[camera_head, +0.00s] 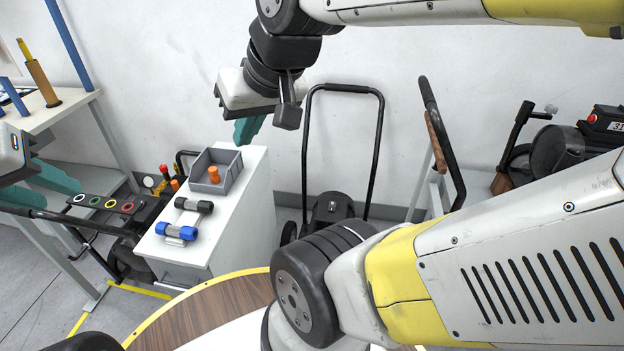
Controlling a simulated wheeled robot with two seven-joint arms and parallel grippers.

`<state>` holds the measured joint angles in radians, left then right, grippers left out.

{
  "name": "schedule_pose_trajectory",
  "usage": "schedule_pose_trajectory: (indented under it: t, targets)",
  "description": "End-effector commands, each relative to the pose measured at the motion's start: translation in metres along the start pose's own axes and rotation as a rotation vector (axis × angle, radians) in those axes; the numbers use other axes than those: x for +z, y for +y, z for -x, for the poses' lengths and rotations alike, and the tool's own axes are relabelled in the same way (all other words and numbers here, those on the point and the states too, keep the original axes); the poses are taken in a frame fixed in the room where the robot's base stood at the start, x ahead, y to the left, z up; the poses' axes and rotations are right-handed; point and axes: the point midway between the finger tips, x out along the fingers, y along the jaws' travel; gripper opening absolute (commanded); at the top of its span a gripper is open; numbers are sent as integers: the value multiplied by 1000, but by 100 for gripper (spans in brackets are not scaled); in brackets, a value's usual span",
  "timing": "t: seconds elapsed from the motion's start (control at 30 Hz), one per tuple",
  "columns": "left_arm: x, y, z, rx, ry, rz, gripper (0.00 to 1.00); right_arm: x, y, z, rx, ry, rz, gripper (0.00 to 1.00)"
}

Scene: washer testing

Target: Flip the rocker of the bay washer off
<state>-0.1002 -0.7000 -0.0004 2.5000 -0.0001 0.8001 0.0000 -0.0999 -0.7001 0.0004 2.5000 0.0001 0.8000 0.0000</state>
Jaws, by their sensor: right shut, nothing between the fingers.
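No rocker can be clearly made out, and I cannot tell which machine is the bay washer. A black machine with a tall looped handle (330,207) stands against the wall in the middle. Another machine with a gauge and red and orange caps (150,182) is partly hidden behind the white cabinet at left. My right gripper (248,130) is shut and empty, in the air above the cabinet's back part, apart from everything. My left gripper (48,178) is at the left edge, partly cut off; its teal fingers show, but their gap is unclear.
The white cabinet (250,215) bears a grey bin (216,172) with an orange part, and black and blue cylinders. A black strip with coloured rings (104,203) is at left. A workbench stands far left. At right are a cart handle (440,140) and a red-black box (604,122).

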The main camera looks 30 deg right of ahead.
Motion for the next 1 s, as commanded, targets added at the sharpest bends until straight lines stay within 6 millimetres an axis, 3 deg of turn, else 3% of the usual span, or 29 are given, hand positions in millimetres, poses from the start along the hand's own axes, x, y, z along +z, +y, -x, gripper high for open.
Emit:
schedule_pose_trajectory:
  t: [0.17, 0.37, 0.5, 0.7, 0.83, 1.0]
  targets:
    - [0, 0, 0, 0, 0, 0, 36, -10, 5, -5, 9, -2, 7, 0]
    - [0, 0, 0, 0, 0, 0, 36, -61, 40, -38, 60, -16, 61, 0]
    - [0, 0, 0, 0, 0, 0, 36, -104, 84, -79, 116, -30, 125, 0]
    - [0, 0, 0, 0, 0, 0, 36, -144, 160, -151, 201, -67, 230, 0]
    - [0, 0, 0, 0, 0, 0, 36, -154, 215, -205, 254, -103, 310, 0]
    - [0, 0, 0, 0, 0, 0, 36, -145, 291, -278, 315, -164, 430, 0]
